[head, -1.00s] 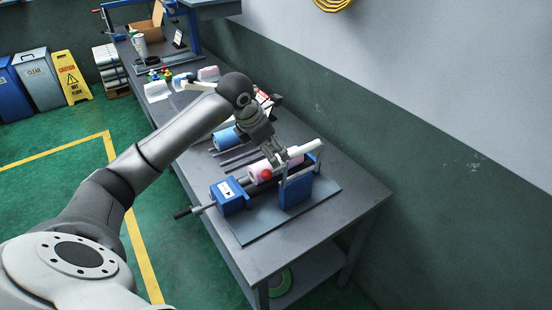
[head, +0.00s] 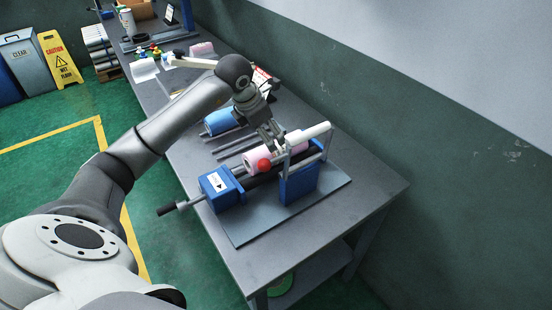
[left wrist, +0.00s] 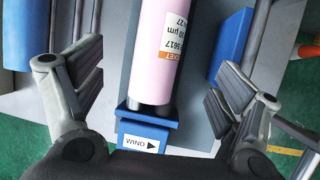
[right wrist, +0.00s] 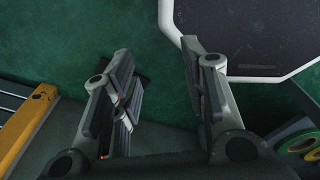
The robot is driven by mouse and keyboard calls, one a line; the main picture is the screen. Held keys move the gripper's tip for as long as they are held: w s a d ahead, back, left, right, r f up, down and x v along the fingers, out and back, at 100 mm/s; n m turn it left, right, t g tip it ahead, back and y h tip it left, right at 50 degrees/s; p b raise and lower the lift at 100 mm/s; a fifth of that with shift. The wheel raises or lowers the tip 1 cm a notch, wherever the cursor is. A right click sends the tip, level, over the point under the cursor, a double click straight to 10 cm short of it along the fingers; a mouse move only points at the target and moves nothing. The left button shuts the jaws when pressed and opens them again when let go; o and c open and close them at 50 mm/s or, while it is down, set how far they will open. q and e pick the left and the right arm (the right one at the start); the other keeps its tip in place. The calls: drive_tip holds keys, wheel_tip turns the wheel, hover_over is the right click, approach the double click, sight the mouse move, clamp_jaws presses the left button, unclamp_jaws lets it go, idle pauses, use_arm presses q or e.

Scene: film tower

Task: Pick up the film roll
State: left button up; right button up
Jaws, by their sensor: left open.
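The pink film roll (head: 291,142) sits on the blue winding stand (head: 300,186) on the grey bench. A red ball-shaped knob (head: 264,165) shows at its near side. In the left wrist view the roll (left wrist: 163,45) runs down the middle, with a white and orange label, above a blue "WIND" block (left wrist: 148,137). My left gripper (head: 274,138) is open just above the roll, and its fingers (left wrist: 155,85) stand apart on either side of it. Contact cannot be told. My right gripper (right wrist: 165,95) is open and empty, away from the roll; the head view does not show it.
A blue roll (head: 223,121) and grey bars lie behind the stand on the bench (head: 362,209). A crank handle (head: 170,209) juts past the bench's left edge. The bench's right end is clear. A yellow caution sign (head: 60,60) stands on the floor at far left.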

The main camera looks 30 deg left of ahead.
sight(276, 152)
use_arm(q)
drive_tip(key=shift+w+f, duration=0.1)
drive_tip(key=shift+f, duration=0.8)
drive_tip(key=p+x, duration=0.1)
drive_tip(key=x, duration=0.3)
drive_tip(key=shift+w+f, duration=0.15)
drive_tip(key=shift+w, duration=0.05)
drive_tip(key=shift+w+f, duration=0.1)
drive_tip(key=shift+f, duration=0.15)
drive_tip(key=shift+w+f+p, duration=0.15)
drive_tip(key=shift+f+p, duration=0.1)
drive_tip(key=shift+p, duration=0.05)
drive_tip(key=p+x, duration=0.2)
drive_tip(key=x, duration=0.2)
drive_tip(key=shift+f, duration=0.1)
drive_tip(key=shift+w+f, duration=0.15)
drive_tip(key=shift+f, duration=0.1)
use_arm(e)
drive_tip(key=r, duration=0.1)
drive_tip(key=w+r, duration=0.1)
drive_tip(key=shift+w+a+r, duration=0.15)
drive_tip(key=shift+a+r, duration=0.2)
drive_tip(key=shift+r, duration=0.05)
use_arm(q)
drive_tip(key=shift+c, duration=0.4)
use_arm(e)
drive_tip(key=shift+d, duration=0.1)
